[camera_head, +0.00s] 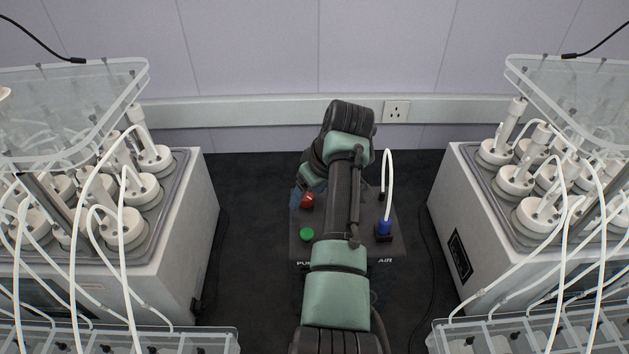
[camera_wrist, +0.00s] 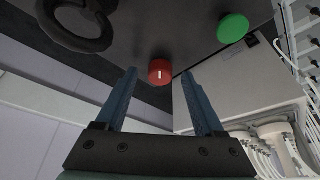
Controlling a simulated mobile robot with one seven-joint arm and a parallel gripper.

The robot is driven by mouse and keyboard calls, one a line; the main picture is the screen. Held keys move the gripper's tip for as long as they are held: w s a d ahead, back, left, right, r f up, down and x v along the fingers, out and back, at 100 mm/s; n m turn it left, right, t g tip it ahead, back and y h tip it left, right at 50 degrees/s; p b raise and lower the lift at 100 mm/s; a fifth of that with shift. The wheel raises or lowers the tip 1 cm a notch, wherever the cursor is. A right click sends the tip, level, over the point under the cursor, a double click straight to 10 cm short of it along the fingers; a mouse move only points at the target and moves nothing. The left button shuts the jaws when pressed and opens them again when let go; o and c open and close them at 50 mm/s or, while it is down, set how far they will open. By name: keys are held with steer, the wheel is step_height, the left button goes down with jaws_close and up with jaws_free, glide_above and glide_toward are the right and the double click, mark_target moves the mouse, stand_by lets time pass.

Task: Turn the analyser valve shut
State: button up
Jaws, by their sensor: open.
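The analyser is a dark box (camera_head: 385,262) on the floor between two reactor units. Its red knob (camera_head: 308,200) with a white line mark, seemingly the valve, also shows in the wrist view (camera_wrist: 160,72). There the white line points roughly along the fingers. My gripper (camera_wrist: 159,73) is open, with its two blue fingers pointing at the red knob. The knob appears between the fingertips, and I see no contact. In the head view my arm hides most of the gripper and part of the box.
A green button (camera_head: 307,234) sits near the knob; it also shows in the wrist view (camera_wrist: 233,28). A blue fitting (camera_head: 383,226) with a white tube is on the box's right. Reactor units stand left (camera_head: 190,240) and right (camera_head: 455,210). Dark floor lies between.

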steer(key=b+v, duration=0.2)
steer(key=v, duration=1)
steer(key=shift+r+b, duration=0.3)
steer(key=shift+d, duration=0.1)
step_height(320, 180, up, 20)
steer(key=a+m+t+h, duration=0.2)
steer(key=m+t, duration=0.3)
steer(key=t, duration=0.9)
steer(key=s+a+r+m+t, duration=0.1)
steer(key=s+r+m+t, duration=0.2)
steer(key=s+r+t, duration=0.6)
steer(key=s+r, duration=0.8)
steer(key=s, duration=0.2)
steer(key=shift+s+a+t+h, duration=0.3)
steer(key=shift+h, duration=0.1)
